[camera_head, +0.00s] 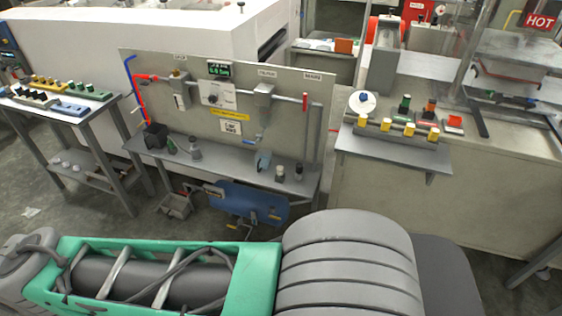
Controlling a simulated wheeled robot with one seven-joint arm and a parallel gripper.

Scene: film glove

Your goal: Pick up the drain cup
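A small black open cup (155,135) stands upright at the left end of the grey shelf (230,172) of the panel bench. It sits just below the lower end of a red hose (140,100), and it is what looks most like the drain cup. Its inside is too small to make out. A grey open bin (175,205) is lower down, below the shelf. My gripper is not in view, so its state and its distance from the cup do not show.
Small bottles (195,150) and a light blue item (263,160) stand along the same shelf. A side table (75,115) with coloured blocks stands left, and a counter (390,150) right. My own arm parts fill the foreground.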

